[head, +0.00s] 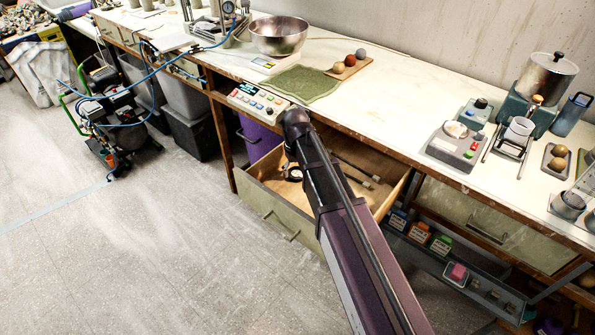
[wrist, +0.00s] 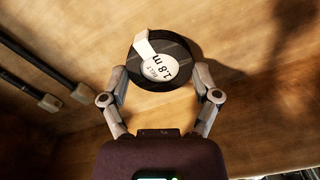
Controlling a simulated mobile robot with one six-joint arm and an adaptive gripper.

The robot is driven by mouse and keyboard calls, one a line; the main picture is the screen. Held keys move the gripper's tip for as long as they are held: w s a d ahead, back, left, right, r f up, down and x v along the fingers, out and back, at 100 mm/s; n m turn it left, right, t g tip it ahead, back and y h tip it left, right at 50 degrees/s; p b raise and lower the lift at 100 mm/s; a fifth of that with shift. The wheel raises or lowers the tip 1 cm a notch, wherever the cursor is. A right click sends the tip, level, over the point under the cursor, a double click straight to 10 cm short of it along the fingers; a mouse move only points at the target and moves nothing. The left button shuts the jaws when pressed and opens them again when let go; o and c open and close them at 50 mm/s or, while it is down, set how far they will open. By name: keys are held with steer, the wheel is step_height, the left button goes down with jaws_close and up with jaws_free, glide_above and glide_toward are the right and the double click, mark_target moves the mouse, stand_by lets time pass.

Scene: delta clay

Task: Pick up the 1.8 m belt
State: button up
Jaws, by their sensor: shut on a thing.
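The 1.8 m belt (wrist: 176,52) is a dark coiled roll with a white label reading "1.8 m" and "BELT". In the wrist view it sits between the two fingers of my gripper (wrist: 162,88), which are shut on its sides. Wooden drawer floor shows behind it, and I cannot tell whether the belt still touches it. In the head view my arm reaches down into the open drawer (head: 280,226). A dark round thing shows there beside my arm, largely covered, and my fingers are hard to make out.
Dark rods with light ends (head: 352,174) lie in the drawer to the right; they also show at the left of the wrist view (wrist: 28,84). The workbench (head: 390,110) overhangs the drawer's back. A control panel (head: 258,102) is near my arm.

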mark_target(296, 171)
step_height(296, 171, up, 10)
steer(key=p, duration=0.9)
steer(key=shift+p, duration=0.35)
stand_by(0.4)
